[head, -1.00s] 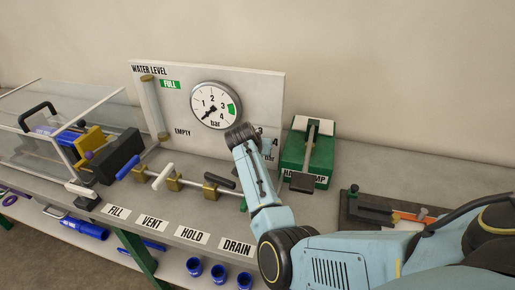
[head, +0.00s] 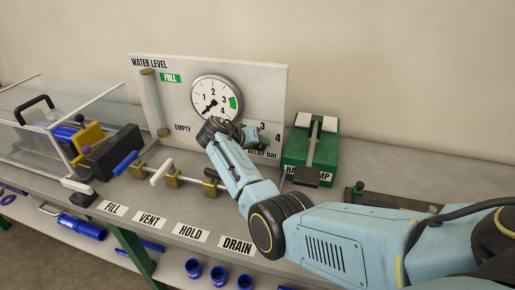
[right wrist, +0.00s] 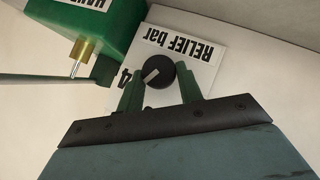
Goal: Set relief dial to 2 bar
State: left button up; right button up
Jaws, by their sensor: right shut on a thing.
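The relief dial is a round black knob (right wrist: 160,71) with a white mark on a white plate lettered "RELIEF bar", upside down in the right wrist view. The mark sits on the knob's left side, the side where a partly covered "4" shows. My right gripper (right wrist: 160,84) has its green fingers on both sides of the knob, shut on it. In the head view my right gripper (head: 251,136) is at the panel's lower right and hides the knob; "3", "4" and part of "RELIEF bar" show beside it. My left gripper is not in view.
The pressure gauge (head: 215,96) above has its needle pointing lower left. The green hand pump (head: 312,150) stands right of the panel; its green body (right wrist: 85,25) is close to the dial in the wrist view. Valve handles line the pipe to the left.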

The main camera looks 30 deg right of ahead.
dwell(0.4)
jog(key=o, duration=1)
jog(key=shift+a, duration=0.1)
jog(key=v, duration=1.3)
jog(key=shift+a, duration=0.25)
jog(key=shift+w+f, duration=0.1)
jog(key=shift+w, duration=0.05)
